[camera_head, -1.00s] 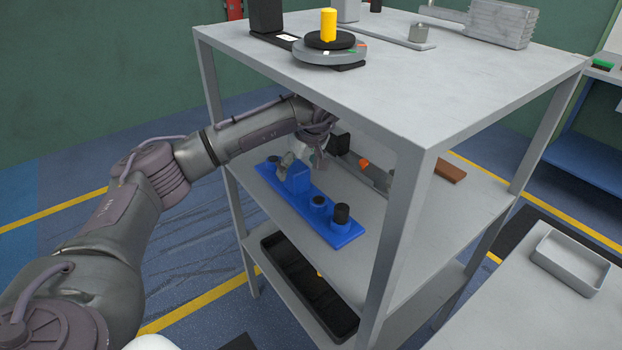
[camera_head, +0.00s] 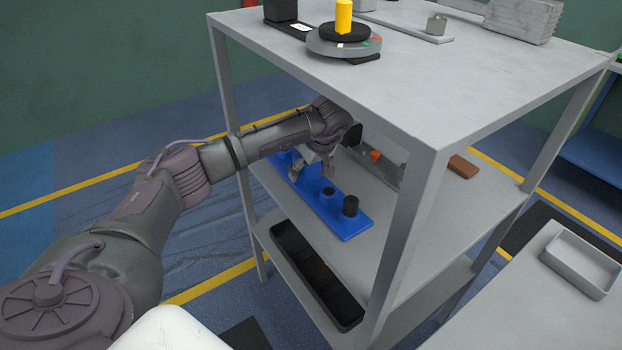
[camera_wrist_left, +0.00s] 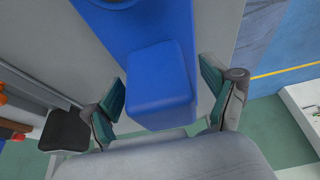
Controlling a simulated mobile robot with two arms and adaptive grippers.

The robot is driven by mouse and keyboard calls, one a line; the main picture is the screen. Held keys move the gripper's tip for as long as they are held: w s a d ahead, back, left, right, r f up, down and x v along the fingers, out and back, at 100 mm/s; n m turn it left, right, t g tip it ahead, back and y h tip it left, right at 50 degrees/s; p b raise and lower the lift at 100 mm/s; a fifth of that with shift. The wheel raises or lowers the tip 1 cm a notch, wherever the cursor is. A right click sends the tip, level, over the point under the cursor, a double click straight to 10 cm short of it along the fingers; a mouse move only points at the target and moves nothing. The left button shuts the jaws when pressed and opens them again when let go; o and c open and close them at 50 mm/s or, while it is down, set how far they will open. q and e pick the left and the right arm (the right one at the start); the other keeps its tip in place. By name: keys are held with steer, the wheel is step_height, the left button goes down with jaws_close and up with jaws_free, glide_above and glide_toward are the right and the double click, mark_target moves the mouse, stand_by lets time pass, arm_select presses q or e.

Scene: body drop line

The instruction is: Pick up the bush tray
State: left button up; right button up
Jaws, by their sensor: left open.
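The blue tray (camera_head: 346,230), which I take to be the bush tray, lies on the middle shelf of the grey rack. It carries black-topped round pieces (camera_head: 350,206) at its near end and a raised blue block. My left gripper (camera_head: 318,165) reaches in under the top shelf and hides part of the block and the tray's far end. In the left wrist view the gripper (camera_wrist_left: 165,100) is open, with one finger on each side of the blue block (camera_wrist_left: 160,85). My right gripper is not in view.
The rack's top shelf (camera_head: 420,90) hangs over my arm, and a front post (camera_head: 408,235) stands right of the tray. A black bin (camera_head: 312,270) sits on the lower shelf. An orange-marked fixture (camera_head: 376,157) and a brown block (camera_head: 463,167) lie behind the tray.

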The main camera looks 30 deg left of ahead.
arm_select(q)
steer(key=c, duration=1.2)
steer(key=shift+c, duration=1.1)
steer(key=shift+r, duration=0.25)
